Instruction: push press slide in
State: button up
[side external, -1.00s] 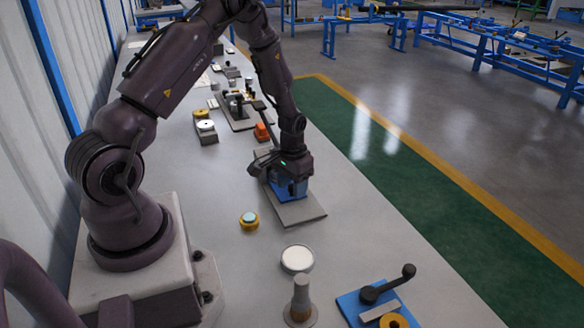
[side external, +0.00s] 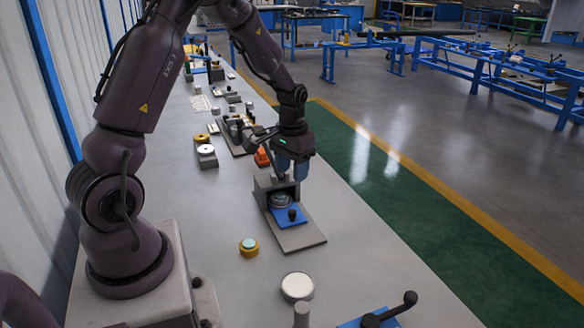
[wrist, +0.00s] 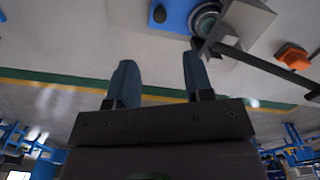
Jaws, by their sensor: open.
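The press stands mid-bench in the side external view, with a flat grey base (side external: 300,237) and a grey housing (side external: 264,184) at its far end. Its blue slide (side external: 290,219) carries an upright black knob (side external: 292,213) and a round grey part (side external: 281,200) close against the housing. In the wrist view the slide (wrist: 178,16), knob (wrist: 159,15) and round part (wrist: 206,20) show at the top edge. My gripper (wrist: 159,82) is open and empty, its two blue fingers apart. In the side external view my gripper (side external: 292,175) hangs above the press's far end and hides part of it.
A dark lever (wrist: 262,66) extends from the housing towards an orange block (wrist: 293,57). A blue-based lever fixture (side external: 380,318) is at the bottom edge. Bench between them is clear.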

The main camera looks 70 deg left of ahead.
aim_at(292, 211)
notch_tip(292, 211, down, 12)
jog(key=shift+f, duration=0.1)
dwell(0.6)
